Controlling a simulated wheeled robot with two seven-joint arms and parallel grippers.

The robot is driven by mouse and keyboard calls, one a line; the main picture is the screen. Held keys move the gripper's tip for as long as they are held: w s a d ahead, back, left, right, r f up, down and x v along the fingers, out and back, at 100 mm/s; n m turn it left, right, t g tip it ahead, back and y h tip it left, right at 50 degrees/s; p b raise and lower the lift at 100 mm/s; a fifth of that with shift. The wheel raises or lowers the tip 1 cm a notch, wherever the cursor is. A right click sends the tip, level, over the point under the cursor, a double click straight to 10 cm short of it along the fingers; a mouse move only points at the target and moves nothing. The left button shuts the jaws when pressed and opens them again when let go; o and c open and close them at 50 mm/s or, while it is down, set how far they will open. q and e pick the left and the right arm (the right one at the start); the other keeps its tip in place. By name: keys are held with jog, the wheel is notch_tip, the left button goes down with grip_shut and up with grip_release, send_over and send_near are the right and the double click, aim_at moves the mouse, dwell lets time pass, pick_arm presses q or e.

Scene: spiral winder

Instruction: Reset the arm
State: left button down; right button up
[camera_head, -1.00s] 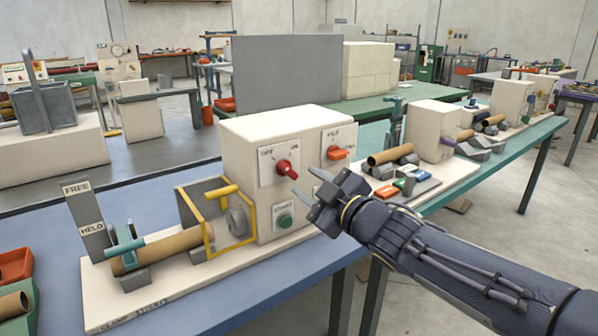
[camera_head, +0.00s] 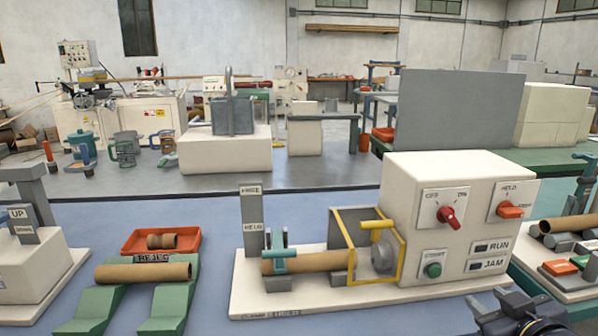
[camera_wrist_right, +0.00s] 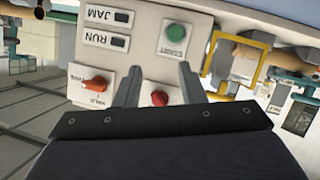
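My right gripper (camera_head: 495,308) shows at the bottom right edge of the head view, low in front of the winder machine (camera_head: 390,180), touching nothing that I can see. In the right wrist view its two fingers (camera_wrist_right: 160,85) are spread apart with nothing between them. Beyond them, upside down, are the red knob (camera_wrist_right: 159,98), the orange HOLD switch (camera_wrist_right: 95,84) and the green START button (camera_wrist_right: 176,32). The machine has a yellow guard frame (camera_head: 402,255) and a cardboard tube (camera_head: 310,262) under a teal clamp (camera_head: 280,250). My left gripper is out of view.
A cardboard tube (camera_head: 143,273) lies across a green stand at the left, near a red tray (camera_head: 190,240) with short tube pieces. A white UP unit (camera_head: 30,265) stands at the far left. The blue table (camera_head: 215,295) is bare between stand and winder.

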jog(key=s+a+f+m+g+y, duration=0.45)
jog(key=s+a+f+g, duration=0.35)
jog(key=s+a+f, duration=0.6)
notch_tip(320, 180, up, 19)
jog(key=s+d+p, duration=0.1)
jog(key=p, duration=1.7)
jog(key=shift+s+d+y, duration=0.25)
jog(key=shift+s+y, duration=0.1)
jog(key=shift+r+n, duration=0.1)
jog(key=shift+n, duration=0.15)
